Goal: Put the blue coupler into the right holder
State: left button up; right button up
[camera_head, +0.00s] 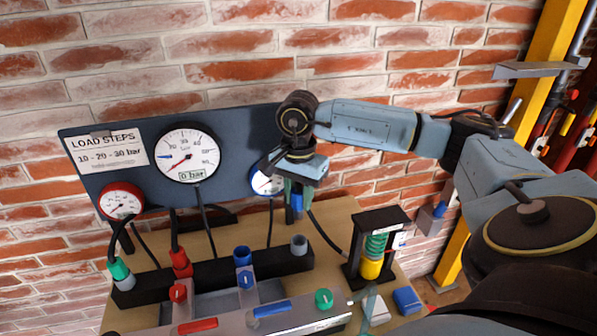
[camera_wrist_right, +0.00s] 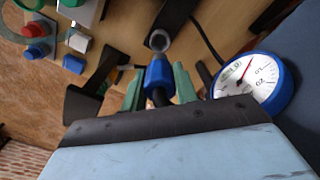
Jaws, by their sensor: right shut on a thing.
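My right gripper (camera_head: 296,190) is shut on the blue coupler (camera_head: 297,203), in front of the board and beside the blue-rimmed gauge. In the right wrist view the blue coupler (camera_wrist_right: 158,76) sits between the green fingers of the right gripper (camera_wrist_right: 159,88), with a dark hose at its near end. The right holder, a grey open ring (camera_head: 299,244), stands at the right end of the black bar, below and apart from the coupler. The same grey ring (camera_wrist_right: 159,40) shows just beyond the coupler in the wrist view. My left gripper is not in view.
The black bar (camera_head: 215,271) also bears a green coupler (camera_head: 119,268), a red coupler (camera_head: 180,262) and a blue socket (camera_head: 243,256). A panel with coloured knobs (camera_head: 250,318) is in front. A black frame with a green spring (camera_head: 376,245) stands at right. Hoses hang from the board (camera_head: 240,140).

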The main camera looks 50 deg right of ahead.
aim_at(299, 216)
jog(key=shift+f+b, duration=1.8)
jog(key=shift+f, duration=0.75)
jog(key=shift+f, duration=0.2)
jog(key=shift+f+b, duration=0.3)
jog(key=shift+b, duration=0.05)
jog(key=shift+d+f+b, duration=0.4)
jog(key=shift+f+b, duration=0.1)
jog(key=shift+f, duration=0.25)
jog(key=shift+s+f, duration=0.1)
jog(key=shift+f, duration=0.05)
jog(key=shift+a, duration=0.1)
jog(key=shift+a, duration=0.3)
